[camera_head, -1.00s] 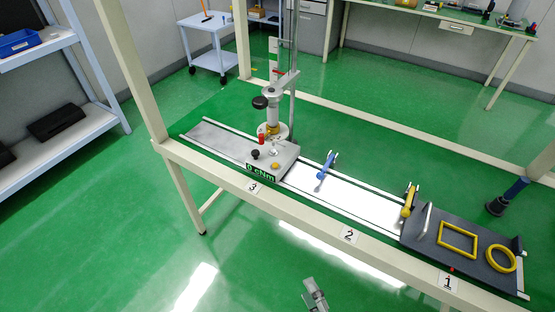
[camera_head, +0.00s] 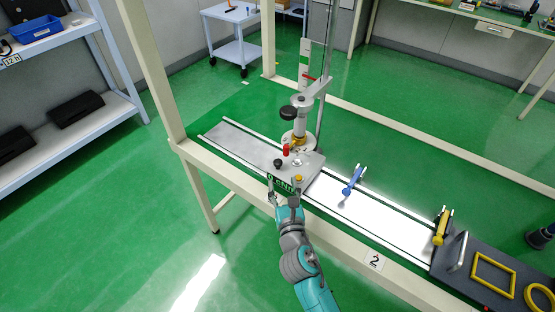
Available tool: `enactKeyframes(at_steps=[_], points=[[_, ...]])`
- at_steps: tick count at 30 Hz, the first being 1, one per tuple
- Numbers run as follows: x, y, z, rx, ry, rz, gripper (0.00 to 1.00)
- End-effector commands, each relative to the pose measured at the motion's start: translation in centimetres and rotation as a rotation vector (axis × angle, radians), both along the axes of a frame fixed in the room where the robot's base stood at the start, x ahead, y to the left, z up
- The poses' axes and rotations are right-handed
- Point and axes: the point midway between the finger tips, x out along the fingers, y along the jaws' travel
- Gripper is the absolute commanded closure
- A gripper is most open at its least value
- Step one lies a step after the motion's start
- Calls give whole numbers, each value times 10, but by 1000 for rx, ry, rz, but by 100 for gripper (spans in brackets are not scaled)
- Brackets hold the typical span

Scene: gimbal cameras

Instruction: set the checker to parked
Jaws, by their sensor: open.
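The checker (camera_head: 313,167) is a grey block with a vertical grey cylinder, a black knob, a red and a yellow button and a green display on its front. It sits on the long rail (camera_head: 235,141) near its left part, beside a tall post with a scale and red pointer. My gripper (camera_head: 283,187) is open at the checker's front, its two fingers on either side of the display and partly covering it. I cannot tell whether they touch. A blue lever (camera_head: 352,180) stands right of the checker, and a yellow lever (camera_head: 440,229) stands farther right.
A dark tray (camera_head: 455,278) with a handle, a yellow square frame (camera_head: 492,273) and a yellow ring (camera_head: 541,298) sits at the rail's right end. A pale beam (camera_head: 335,236) runs along the front, with a "2" label (camera_head: 374,261). The rail is clear left of the checker.

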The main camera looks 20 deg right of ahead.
Motion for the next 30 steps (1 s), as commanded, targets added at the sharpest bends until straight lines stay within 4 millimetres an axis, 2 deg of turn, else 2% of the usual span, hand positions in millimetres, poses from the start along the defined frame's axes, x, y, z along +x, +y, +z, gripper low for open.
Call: enactKeyframes(at_steps=[15, 21, 30], points=[[79, -13, 1, 4, -3, 0, 44], [94, -15, 0, 4, -1, 1, 44], [97, -16, 0, 4, -2, 1, 44]])
